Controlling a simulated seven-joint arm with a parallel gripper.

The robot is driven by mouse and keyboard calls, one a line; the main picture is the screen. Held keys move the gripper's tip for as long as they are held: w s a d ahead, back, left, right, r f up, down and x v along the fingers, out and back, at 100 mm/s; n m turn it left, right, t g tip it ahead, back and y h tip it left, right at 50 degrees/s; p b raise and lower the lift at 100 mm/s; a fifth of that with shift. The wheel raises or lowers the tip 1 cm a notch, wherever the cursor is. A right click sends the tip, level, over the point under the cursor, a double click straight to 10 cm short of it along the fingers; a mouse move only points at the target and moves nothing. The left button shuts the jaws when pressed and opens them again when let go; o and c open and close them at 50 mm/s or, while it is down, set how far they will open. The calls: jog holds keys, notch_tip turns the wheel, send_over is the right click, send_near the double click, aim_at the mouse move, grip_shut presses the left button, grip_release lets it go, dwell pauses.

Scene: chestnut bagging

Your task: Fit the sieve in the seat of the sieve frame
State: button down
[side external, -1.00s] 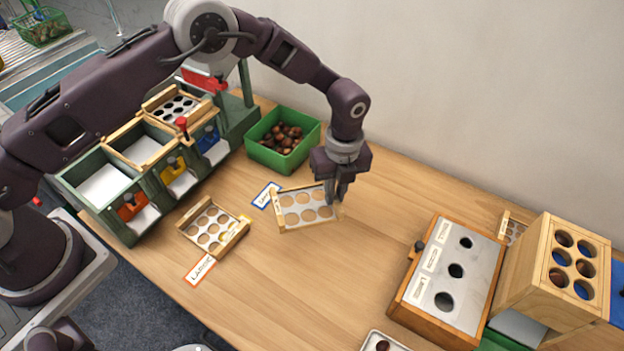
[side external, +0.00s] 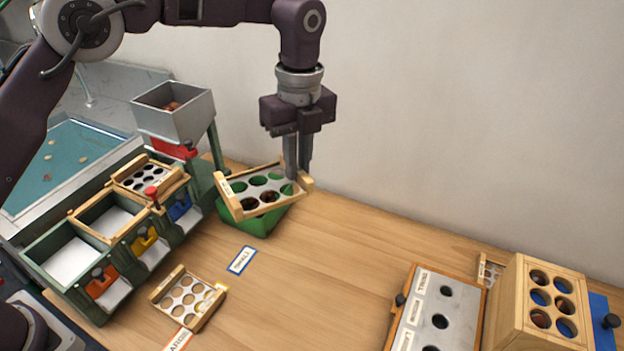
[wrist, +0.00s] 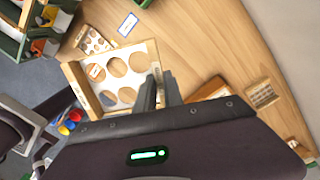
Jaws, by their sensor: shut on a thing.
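My gripper (side external: 298,178) is shut on the right-hand wooden edge of a sieve (side external: 262,187), a pale plate with large round holes in a wooden frame. It holds the sieve tilted in the air; in the side view the sieve overlaps the green crate (side external: 258,222). The held sieve also fills the middle of the wrist view (wrist: 118,75), beside the fingers. The green sieve frame (side external: 52,243) stands at the left. Its middle wooden-rimmed seat (side external: 107,222) looks empty, and a small-holed sieve (side external: 150,178) sits in the seat behind it.
Another sieve (side external: 185,298) lies on the table in front of the frame, near a blue-edged label (side external: 241,260). A grey hopper (side external: 175,112) stands behind the frame. A board with holes (side external: 438,310) and a wooden box (side external: 540,300) stand at the right. The middle of the table is clear.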

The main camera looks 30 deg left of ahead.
jog(key=a+n, duration=1.2)
jog(key=a, duration=1.6)
jog(key=s+a+n, duration=1.3)
jog(key=s+a, duration=0.2)
jog(key=a, duration=0.4)
notch_tip(320, 180, down, 12)
jog(key=shift+r, duration=0.2)
jog(key=shift+s+f, duration=0.1)
jog(key=shift+f, duration=0.15)
jog(key=shift+f, duration=0.3)
